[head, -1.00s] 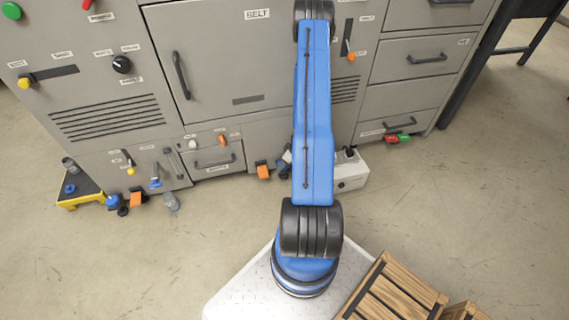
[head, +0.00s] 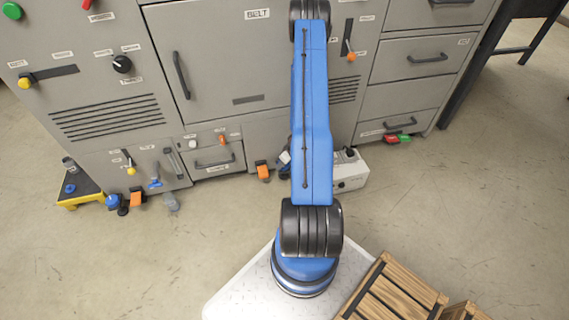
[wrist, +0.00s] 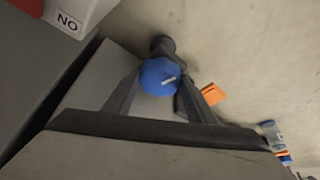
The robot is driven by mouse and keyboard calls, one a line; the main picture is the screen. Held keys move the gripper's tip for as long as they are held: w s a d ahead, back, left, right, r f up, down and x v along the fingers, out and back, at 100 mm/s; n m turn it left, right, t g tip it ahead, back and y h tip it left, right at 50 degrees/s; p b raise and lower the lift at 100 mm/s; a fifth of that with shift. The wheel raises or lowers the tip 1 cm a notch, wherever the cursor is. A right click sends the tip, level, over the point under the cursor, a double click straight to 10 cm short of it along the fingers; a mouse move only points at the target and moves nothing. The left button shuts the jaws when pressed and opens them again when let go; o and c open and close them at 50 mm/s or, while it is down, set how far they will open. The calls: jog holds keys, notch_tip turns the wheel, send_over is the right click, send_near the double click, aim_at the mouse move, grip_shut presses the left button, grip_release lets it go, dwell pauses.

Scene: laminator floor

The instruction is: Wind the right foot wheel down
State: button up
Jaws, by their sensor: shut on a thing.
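The right foot wheel (wrist: 159,75) is a blue knob with a white mark on its face, in the upper middle of the wrist view. A dark round foot part (wrist: 162,45) shows just beyond it. My gripper (wrist: 158,84) has one finger on each side of the wheel and is shut on it. In the head view my blue arm covers most of this spot, and the wheel cannot be made out there.
An orange tab (wrist: 213,94) sits close beside the wheel; it also shows in the head view (head: 263,172). A white box (head: 350,172) stands on the floor right of my arm. Another blue foot wheel (head: 112,201) is at far left. Open floor lies in front.

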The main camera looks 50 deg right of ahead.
jog(key=m, duration=0.2)
jog(key=m+h, duration=0.2)
jog(key=m, duration=0.1)
jog(key=shift+a+m, duration=0.25)
jog(key=shift+m, duration=0.05)
jog(key=m+h, duration=0.1)
jog(key=m, duration=0.1)
jog(key=m+g, duration=0.1)
jog(key=m, duration=0.2)
jog(key=shift+w+a+g+h, duration=0.1)
jog(key=shift+w+g+h, duration=0.1)
jog(key=shift+g+h, duration=0.15)
jog(key=m+g, duration=0.1)
jog(key=m, duration=0.2)
jog(key=shift+w+m+h, duration=0.1)
jog(key=shift+m+h, duration=0.25)
jog(key=shift+m, duration=0.05)
jog(key=shift+w+m+g, duration=0.1)
jog(key=shift+m+g, duration=0.75)
jog(key=shift+m, duration=0.95)
jog(key=o, duration=0.7)
jog(key=shift+o, duration=0.2)
